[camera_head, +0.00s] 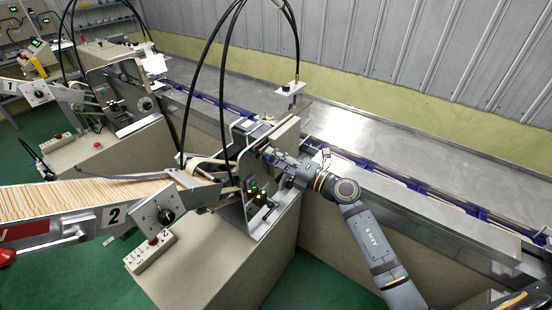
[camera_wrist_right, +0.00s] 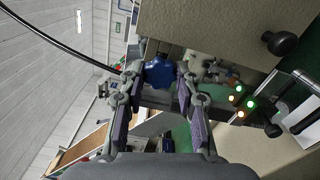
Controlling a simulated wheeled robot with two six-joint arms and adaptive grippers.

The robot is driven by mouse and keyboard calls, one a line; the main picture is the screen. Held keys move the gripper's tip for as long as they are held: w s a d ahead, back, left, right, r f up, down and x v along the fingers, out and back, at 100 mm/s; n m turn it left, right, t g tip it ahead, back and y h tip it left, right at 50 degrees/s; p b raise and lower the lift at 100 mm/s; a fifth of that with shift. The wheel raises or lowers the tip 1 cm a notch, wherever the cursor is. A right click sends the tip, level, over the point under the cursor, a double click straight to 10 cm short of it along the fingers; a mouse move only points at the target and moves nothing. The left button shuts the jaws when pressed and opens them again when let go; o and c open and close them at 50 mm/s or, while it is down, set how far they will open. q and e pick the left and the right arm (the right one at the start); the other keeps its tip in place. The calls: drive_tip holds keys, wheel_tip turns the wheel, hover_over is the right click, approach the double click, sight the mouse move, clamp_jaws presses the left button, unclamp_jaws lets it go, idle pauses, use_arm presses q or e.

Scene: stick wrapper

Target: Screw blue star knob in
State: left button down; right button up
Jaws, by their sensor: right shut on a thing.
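The blue star knob (camera_wrist_right: 159,72) shows in the right wrist view, at the top middle, between the fingertips of my right gripper (camera_wrist_right: 157,88). The fingers are shut on it from both sides. In the head view my right gripper (camera_head: 284,160) reaches in from the right to the upright plate of the machine marked 2. The knob is too small and covered to make out clearly there. My left gripper is not in view.
A feeder of wooden sticks (camera_head: 85,197) stands at left. Black cables (camera_head: 225,60) arch above the machine. A conveyor with blue parts (camera_head: 405,180) runs behind the arm.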

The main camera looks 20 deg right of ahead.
drive_tip(key=m+p, duration=0.2)
drive_tip(key=p, duration=0.1)
drive_tip(key=m+p, duration=0.2)
drive_tip(key=p, duration=0.1)
drive_tip(key=m+p, duration=0.2)
drive_tip(key=p, duration=0.1)
drive_tip(key=shift+r+m, duration=0.3)
clamp_jaws()
drive_tip(key=m, duration=1.6)
drive_tip(key=shift+f, duration=0.35)
drive_tip(key=o, duration=0.9)
unclamp_jaws()
drive_tip(key=shift+o, duration=0.2)
